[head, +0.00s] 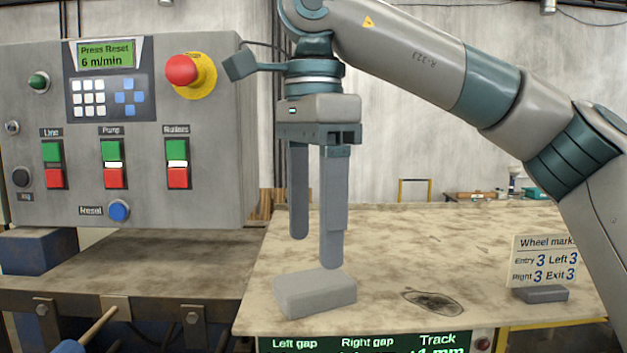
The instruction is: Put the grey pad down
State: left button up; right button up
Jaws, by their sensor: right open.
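The grey pad (314,295) is a light grey block lying on the worn beige table (385,230), near its front left edge. My right gripper (315,250) comes in from the right and points straight down above the pad. Its two long grey fingers are apart with nothing between them. The nearer fingertip ends close to the pad's top back edge; I cannot tell whether it touches. My left gripper is not in view.
A control panel (120,215) with buttons and a red emergency stop (182,69) stands at the left. A wheel mark card (545,262) stands in a dark holder (540,294) at the right. A dark stain (432,303) marks the table. A display (370,345) sits below the front edge.

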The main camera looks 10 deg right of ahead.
aim_at(313, 279)
notch_tip(313, 279, up, 7)
jog(key=shift+f+p, duration=0.2)
jog(key=shift+p, duration=0.15)
dwell(0.5)
